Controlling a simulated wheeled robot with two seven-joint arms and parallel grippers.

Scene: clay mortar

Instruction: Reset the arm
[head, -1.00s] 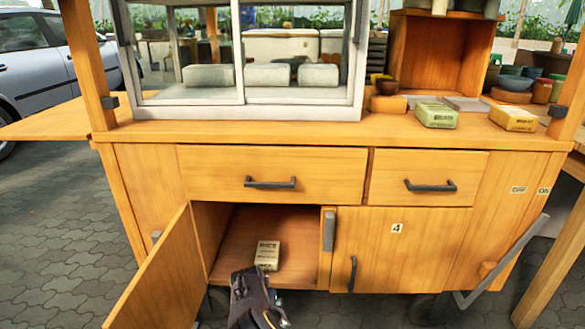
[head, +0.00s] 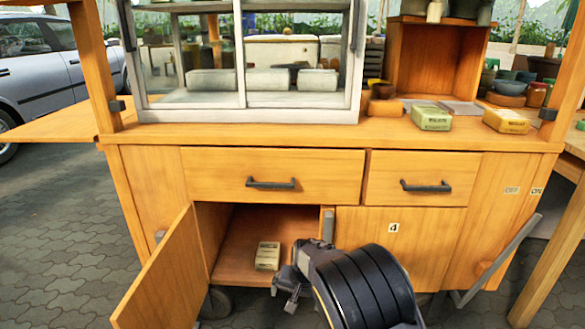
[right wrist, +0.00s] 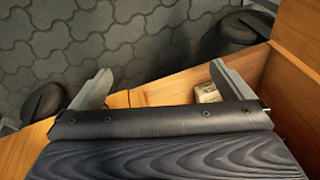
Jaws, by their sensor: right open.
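My right gripper (head: 288,283) is in front of the open lower-left cabinet of the wooden cart, its arm coming from the lower right. In the right wrist view the gripper (right wrist: 163,88) has its two fingers wide apart with nothing between them. A small cream rice box (head: 267,256) lies on the cabinet floor, just beyond and left of the gripper. It also shows partly in the right wrist view (right wrist: 207,93), beside the right finger. My left gripper is not in view.
The cabinet door (head: 166,276) stands open at left. The closed door marked 4 (head: 425,240) is right of my gripper. Two closed drawers (head: 275,172) are above. Packages (head: 431,117) and bowls (head: 509,88) stand on the counter. A cart wheel (head: 218,300) is below.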

